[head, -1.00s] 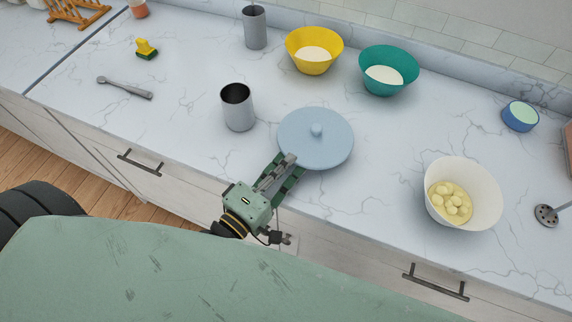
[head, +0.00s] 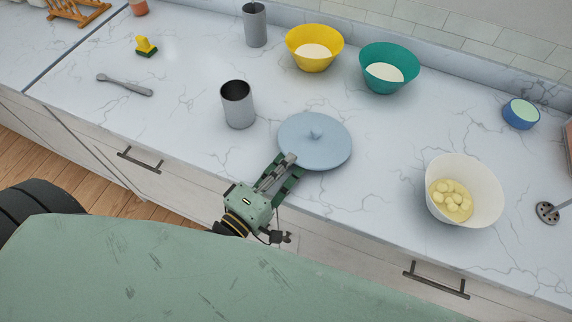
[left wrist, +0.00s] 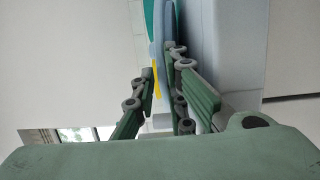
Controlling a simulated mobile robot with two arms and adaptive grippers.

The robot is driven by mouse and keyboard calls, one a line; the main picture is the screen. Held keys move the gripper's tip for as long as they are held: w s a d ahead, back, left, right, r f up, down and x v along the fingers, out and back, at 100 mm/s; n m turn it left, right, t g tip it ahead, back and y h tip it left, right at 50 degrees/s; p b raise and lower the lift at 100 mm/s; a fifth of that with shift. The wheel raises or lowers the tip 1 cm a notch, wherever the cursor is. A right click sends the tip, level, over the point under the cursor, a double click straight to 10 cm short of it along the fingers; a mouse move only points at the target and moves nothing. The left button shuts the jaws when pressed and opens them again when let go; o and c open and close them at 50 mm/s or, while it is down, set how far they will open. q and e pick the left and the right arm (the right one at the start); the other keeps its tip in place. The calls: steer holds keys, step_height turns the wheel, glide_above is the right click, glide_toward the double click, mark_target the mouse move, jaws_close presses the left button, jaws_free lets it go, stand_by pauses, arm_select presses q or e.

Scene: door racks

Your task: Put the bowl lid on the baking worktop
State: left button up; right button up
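The bowl lid (head: 325,151) is a round, blue-grey disc with a small knob. In the head view it is at the front middle of the marble baking worktop (head: 390,160), close to the front edge. Whether it lies fully flat is hard to tell. My left gripper (head: 284,170) is at the lid's near-left rim, with its fingers apart. In the left wrist view the two fingers (left wrist: 160,88) show a gap, and the lid (left wrist: 168,32) appears edge-on there, close to the right-hand finger. My right gripper is not in view.
A grey cup (head: 238,108) stands left of the lid. A white bowl of pale pieces (head: 480,190) is to the right. Yellow (head: 315,40) and teal (head: 389,65) bowls stand behind. A spoon-like tool (head: 124,86) and sponge (head: 146,46) lie left. The counter between them is clear.

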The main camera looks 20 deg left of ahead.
arm_select(q)
steer(key=shift+o, duration=0.8)
steer(key=shift+s+f, duration=0.2)
steer(key=shift+f, duration=0.35)
steer(key=shift+r, duration=0.1)
steer(key=shift+r+p, duration=0.4)
steer(key=shift+r, duration=0.05)
steer(key=b+v, duration=0.3)
steer(key=v, duration=0.8)
steer(key=shift+s+a+r, duration=0.2)
steer(key=shift+s+r, duration=0.1)
